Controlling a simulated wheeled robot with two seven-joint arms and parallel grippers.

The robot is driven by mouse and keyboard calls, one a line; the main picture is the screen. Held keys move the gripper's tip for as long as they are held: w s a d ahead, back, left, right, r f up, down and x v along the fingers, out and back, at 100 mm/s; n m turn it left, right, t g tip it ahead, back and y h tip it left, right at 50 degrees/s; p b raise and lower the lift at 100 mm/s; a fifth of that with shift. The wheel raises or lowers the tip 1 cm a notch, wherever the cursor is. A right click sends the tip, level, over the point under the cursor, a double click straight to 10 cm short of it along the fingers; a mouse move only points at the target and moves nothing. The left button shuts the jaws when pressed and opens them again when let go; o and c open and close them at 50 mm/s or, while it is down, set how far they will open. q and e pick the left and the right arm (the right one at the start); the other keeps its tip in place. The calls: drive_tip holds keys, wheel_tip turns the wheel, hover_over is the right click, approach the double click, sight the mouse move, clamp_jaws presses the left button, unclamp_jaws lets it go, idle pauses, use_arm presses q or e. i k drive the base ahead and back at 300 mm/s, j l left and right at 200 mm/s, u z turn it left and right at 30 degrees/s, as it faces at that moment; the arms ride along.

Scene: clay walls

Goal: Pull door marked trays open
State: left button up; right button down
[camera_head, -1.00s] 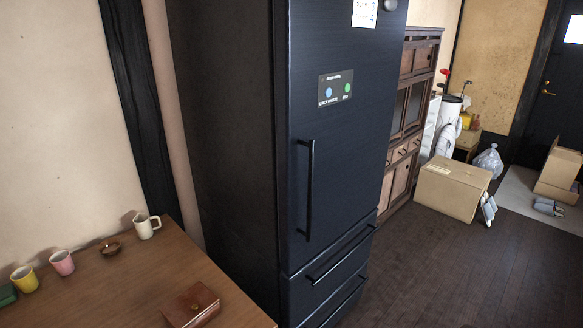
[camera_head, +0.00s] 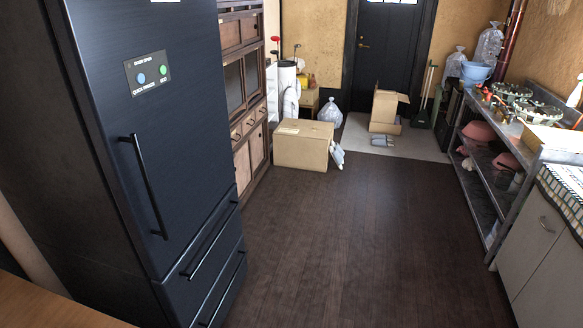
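No door marked trays can be read in this view. A tall dark fridge (camera_head: 172,120) stands at the left, its main door shut, with a long vertical handle (camera_head: 147,188) and a small panel with a blue and a green button (camera_head: 148,74). Below are two shut drawers with bar handles (camera_head: 212,246). Behind it stands a wooden cabinet (camera_head: 240,75) with several doors and drawers, all apparently shut. At the right edge is a pale cabinet (camera_head: 545,245) with a handle, only partly in view. Neither of my grippers is in view.
The dark wood floor (camera_head: 345,235) is clear through the middle. A cardboard box (camera_head: 302,146) sits by the wooden cabinet. A metal shelf (camera_head: 488,185) runs along the right. A wooden table (camera_head: 50,305) corner shows at lower left.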

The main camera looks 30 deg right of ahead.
sight(243, 159)
drive_tip(key=z, duration=0.6)
drive_tip(key=i+l+z, duration=0.25)
drive_tip(key=i, duration=0.25)
drive_tip(key=i+z, duration=0.3)
drive_tip(key=i, duration=0.25)
drive_tip(key=i+l, duration=0.1)
drive_tip(key=i, duration=0.95)
drive_tip(key=i+l+u, duration=0.1)
drive_tip(key=i, duration=0.95)
